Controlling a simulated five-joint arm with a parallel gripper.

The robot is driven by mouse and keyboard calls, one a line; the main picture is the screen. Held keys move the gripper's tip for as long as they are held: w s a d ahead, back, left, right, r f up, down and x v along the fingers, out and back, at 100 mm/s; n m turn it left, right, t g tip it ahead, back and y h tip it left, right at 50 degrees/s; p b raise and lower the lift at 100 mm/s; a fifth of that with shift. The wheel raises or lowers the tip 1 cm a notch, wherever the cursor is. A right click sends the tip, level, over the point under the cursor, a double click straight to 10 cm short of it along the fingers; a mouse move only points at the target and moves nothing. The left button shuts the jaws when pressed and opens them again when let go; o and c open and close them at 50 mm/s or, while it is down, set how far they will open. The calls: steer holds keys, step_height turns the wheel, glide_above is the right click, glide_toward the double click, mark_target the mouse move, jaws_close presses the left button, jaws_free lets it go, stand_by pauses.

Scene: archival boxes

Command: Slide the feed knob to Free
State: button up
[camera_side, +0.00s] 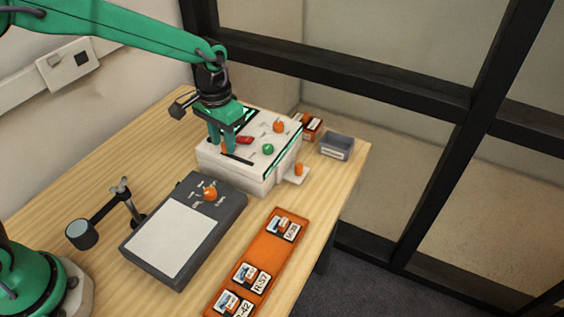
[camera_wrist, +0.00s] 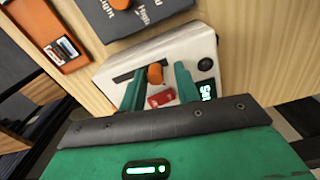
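A white boxy machine (camera_side: 255,172) stands at the back of the table, and its top also shows in the wrist view (camera_wrist: 202,38). A dark slot (camera_side: 238,160) runs along its top, also seen in the wrist view (camera_wrist: 126,76). An orange knob (camera_wrist: 155,74) sits at one end of this slot. My gripper (camera_wrist: 159,88) is open, with one green finger on each side of the orange knob and gaps between. In the side view my gripper (camera_side: 223,145) reaches down over the machine and mostly hides that knob. I cannot read a Free label.
The machine top also carries a red switch (camera_side: 244,140), a green knob (camera_side: 267,149) and another orange knob (camera_side: 279,127). A grey panel device (camera_side: 172,237), an orange tray (camera_side: 275,248) with labelled cards and a grey bin (camera_side: 336,146) stand nearby.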

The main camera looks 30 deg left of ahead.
mark_target(223, 143)
steer(key=shift+o, duration=0.4)
steer(key=shift+d+r, duration=0.1)
steer(key=shift+r, duration=3.8)
steer(key=s+a+r+t, duration=0.3)
steer(key=s+a+r, duration=0.5)
steer(key=s, duration=0.3)
steer(key=s+a+f+n+t, duration=0.1)
steer(key=s+a, duration=0.3)
steer(key=s, duration=0.7)
steer(key=shift+s+f+n+t, duration=0.3)
steer(key=shift+n+t, duration=0.1)
steer(key=shift+t, duration=0.4)
steer(key=shift+w, duration=0.1)
